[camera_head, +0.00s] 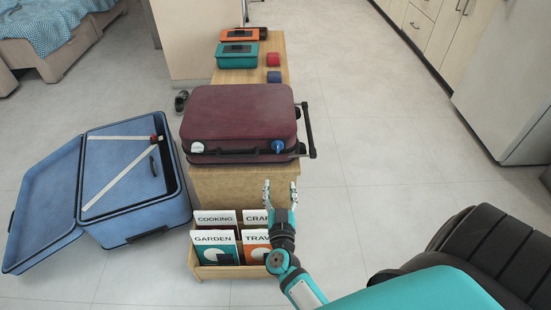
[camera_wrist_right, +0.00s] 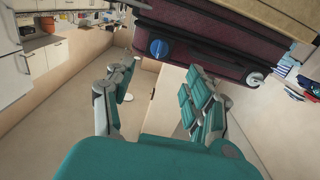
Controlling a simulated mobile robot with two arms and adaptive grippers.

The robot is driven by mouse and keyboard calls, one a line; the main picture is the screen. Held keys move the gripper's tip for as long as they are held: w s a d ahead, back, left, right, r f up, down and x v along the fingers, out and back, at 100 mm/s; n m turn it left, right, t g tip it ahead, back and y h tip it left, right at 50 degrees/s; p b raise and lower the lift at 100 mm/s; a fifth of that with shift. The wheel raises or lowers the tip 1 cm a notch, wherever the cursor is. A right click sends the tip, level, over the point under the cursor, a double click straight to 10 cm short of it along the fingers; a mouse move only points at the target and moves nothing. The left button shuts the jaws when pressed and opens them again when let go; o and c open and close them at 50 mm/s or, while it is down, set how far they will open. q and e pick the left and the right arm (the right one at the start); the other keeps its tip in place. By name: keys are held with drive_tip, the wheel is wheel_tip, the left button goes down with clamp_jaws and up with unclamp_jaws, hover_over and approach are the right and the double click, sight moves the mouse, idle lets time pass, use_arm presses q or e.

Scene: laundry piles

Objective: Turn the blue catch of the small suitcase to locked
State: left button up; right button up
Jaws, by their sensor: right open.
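The small maroon suitcase (camera_head: 238,112) lies shut and flat on a wooden bench. Its blue catch (camera_head: 277,146) is on the near side, towards the right end. A white round catch (camera_head: 197,147) is towards the left end. In the right wrist view the blue catch (camera_wrist_right: 158,48) shows as a round knob beyond the fingers; I cannot tell its setting. My right gripper (camera_head: 280,190) is open and empty, just in front of and below the blue catch, apart from it. Its spread fingers also show in the right wrist view (camera_wrist_right: 162,85). My left gripper is out of view.
A wooden box of folders (camera_head: 217,272) stands below the bench end, close under my right gripper. A large open blue suitcase (camera_head: 125,207) lies on the floor at left. The maroon suitcase's handle (camera_head: 309,130) sticks out right. Teal (camera_head: 236,56) and orange cases lie farther back.

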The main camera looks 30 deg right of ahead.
drive_tip(key=b, duration=0.2)
approach(278, 152)
drive_tip(key=x, duration=0.3)
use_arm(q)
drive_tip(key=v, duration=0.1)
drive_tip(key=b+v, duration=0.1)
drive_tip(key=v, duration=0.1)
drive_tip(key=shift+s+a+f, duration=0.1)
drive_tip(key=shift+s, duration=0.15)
use_arm(e)
drive_tip(key=x, duration=0.6)
drive_tip(key=shift+w, duration=0.1)
drive_tip(key=c, duration=1)
